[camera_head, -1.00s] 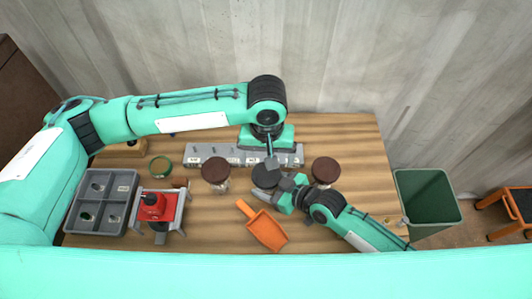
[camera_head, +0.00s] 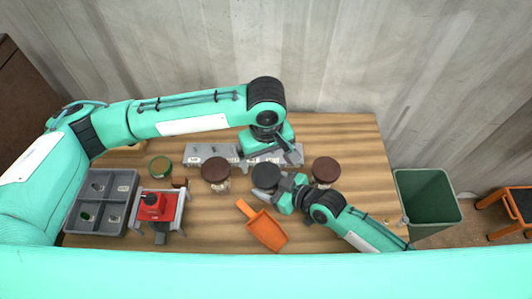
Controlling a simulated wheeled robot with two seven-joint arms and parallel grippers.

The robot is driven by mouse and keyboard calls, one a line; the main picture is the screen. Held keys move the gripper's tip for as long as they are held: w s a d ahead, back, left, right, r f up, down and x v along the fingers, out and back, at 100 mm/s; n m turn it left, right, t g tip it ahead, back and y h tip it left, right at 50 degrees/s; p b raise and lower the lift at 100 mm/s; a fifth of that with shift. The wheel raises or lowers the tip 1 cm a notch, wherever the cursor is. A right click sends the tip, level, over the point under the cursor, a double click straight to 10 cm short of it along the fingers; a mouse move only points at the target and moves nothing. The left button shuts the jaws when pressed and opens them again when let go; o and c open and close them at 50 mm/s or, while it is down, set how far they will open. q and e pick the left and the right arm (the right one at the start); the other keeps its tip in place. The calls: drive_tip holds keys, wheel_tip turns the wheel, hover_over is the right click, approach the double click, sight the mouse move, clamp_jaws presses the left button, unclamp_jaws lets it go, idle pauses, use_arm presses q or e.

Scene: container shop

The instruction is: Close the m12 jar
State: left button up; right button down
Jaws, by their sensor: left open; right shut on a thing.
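A jar with a dark, near-black top (camera_head: 266,176) stands between two brown-lidded jars. Its body is mostly hidden and I cannot read an m12 label on it. My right gripper (camera_head: 279,190) comes from the lower right and is shut on this jar at its right side. The dark lid appears to lie flat on it; how tightly it sits cannot be told. My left gripper (camera_head: 294,155) is open and empty, behind and to the right of the dark lid, apart from it, over the grey rack.
Brown-lidded jars stand left (camera_head: 215,169) and right (camera_head: 326,169). A grey labelled rack (camera_head: 205,152) lies behind. An orange scoop (camera_head: 264,228), a red device on a stand (camera_head: 152,205), a grey divided tray (camera_head: 102,203) and a green ring-like item (camera_head: 159,167) are also on the table. A green bin (camera_head: 427,200) stands right.

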sight(267, 174)
use_arm(q)
wheel_tip(267, 174, down, 7)
drive_tip(key=shift+f, duration=0.1)
idle(0.3)
drive_tip(key=c, duration=1)
drive_tip(key=shift+a+m, duration=0.15)
drive_tip(key=shift+m, duration=1.65)
drive_tip(key=o, duration=1)
drive_tip(key=shift+o, duration=0.3)
drive_tip(key=shift+d, duration=0.2)
